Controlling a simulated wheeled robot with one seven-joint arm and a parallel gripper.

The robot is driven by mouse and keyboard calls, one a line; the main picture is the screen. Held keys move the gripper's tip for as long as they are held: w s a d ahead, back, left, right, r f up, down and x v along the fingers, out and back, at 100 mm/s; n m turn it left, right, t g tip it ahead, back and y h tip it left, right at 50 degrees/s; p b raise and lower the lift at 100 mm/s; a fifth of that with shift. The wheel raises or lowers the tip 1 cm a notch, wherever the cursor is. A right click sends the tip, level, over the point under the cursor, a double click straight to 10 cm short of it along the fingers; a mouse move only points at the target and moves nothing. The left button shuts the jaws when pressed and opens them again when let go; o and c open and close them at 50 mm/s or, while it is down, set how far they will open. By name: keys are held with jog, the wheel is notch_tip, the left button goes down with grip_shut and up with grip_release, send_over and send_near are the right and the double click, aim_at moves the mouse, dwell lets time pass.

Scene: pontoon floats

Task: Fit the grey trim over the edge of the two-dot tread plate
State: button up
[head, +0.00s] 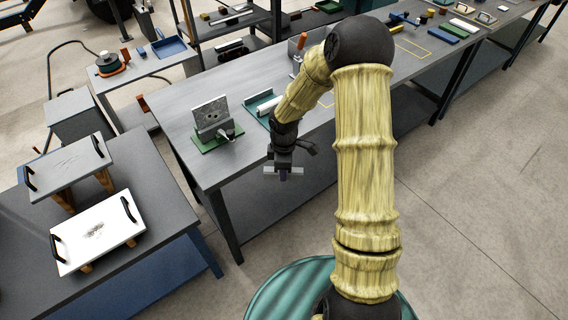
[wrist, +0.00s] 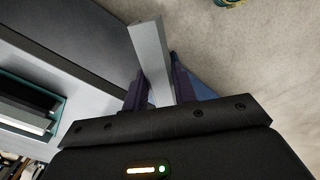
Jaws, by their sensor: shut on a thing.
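My gripper (head: 284,172) hangs by the front edge of the long grey bench in the head view. It is shut on the grey trim (head: 269,170), a straight light-grey strip lying across the jaws. In the wrist view the trim (wrist: 150,50) sticks out between the dark fingers (wrist: 156,92). A speckled grey plate (head: 211,113) stands upright on a green base, left of my gripper. Two handled plates, one grey (head: 68,168) and one white (head: 97,232), lie on blocks on the left bench. No dot marks are readable, so I cannot tell which is the two-dot plate.
A green tray (head: 250,107) with pale strips lies behind my gripper; a teal-edged tray (wrist: 58,104) shows in the wrist view. The long bench (head: 185,148) is bare at its front left corner. Open floor (head: 480,200) lies to the right.

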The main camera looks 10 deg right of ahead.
notch_tip(320, 180, down, 10)
jog(key=s+m, duration=0.2)
jog(key=m, duration=1.2)
jog(key=shift+d+f+m, duration=0.15)
jog(key=shift+d+m, duration=0.15)
jog(key=shift+d, duration=0.15)
jog(key=shift+s, duration=0.1)
jog(key=shift+d, duration=0.1)
